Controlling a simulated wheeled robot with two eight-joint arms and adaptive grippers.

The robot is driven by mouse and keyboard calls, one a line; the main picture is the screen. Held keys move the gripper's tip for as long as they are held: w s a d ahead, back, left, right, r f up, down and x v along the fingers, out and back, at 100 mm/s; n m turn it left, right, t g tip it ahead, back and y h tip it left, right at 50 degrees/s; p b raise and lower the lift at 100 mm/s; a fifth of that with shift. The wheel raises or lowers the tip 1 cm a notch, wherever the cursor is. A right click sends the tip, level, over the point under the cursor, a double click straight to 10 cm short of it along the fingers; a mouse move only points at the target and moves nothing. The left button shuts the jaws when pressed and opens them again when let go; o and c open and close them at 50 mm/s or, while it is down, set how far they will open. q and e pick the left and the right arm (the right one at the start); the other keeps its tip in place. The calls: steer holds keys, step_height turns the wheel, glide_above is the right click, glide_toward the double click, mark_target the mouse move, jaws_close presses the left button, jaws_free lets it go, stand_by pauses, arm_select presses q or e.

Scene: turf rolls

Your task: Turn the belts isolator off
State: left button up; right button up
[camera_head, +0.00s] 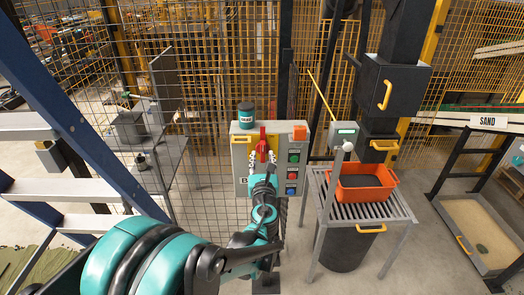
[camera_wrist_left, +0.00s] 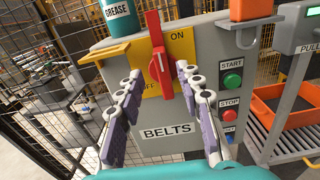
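The belts isolator is a red rotary handle (camera_wrist_left: 160,52) on a yellow plate (camera_wrist_left: 142,62) marked ON and OFF, on a grey control box (camera_wrist_left: 285,42). The handle stands near upright, leaning slightly left at its top. The handle also shows in the head view (camera_head: 263,142). A BELTS label (camera_wrist_left: 168,132) sits below it. My left gripper (camera_wrist_left: 161,80) is open in front of the box. Its fingers are spread either side of the handle's lower end, and I cannot tell whether they touch it. In the head view my left arm hides the box's lower middle. My right gripper is not in view.
Green START (camera_wrist_left: 232,81) and red STOP (camera_wrist_left: 229,115) buttons are right of the handle. A grease tin (camera_head: 246,115) and an orange block (camera_head: 299,132) are on top of the box. An orange tub (camera_head: 362,193) stands on a grated stand at right. Mesh fencing is behind.

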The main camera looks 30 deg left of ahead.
mark_target(263, 150)
arm_select(q)
steer(key=x, duration=0.3)
steer(key=shift+w+a+b, duration=0.15)
steer(key=shift+w+b, duration=0.15)
steer(key=shift+w, duration=0.05)
steer(key=shift+w+a, duration=0.2)
steer(key=shift+w, duration=0.1)
jaws_close()
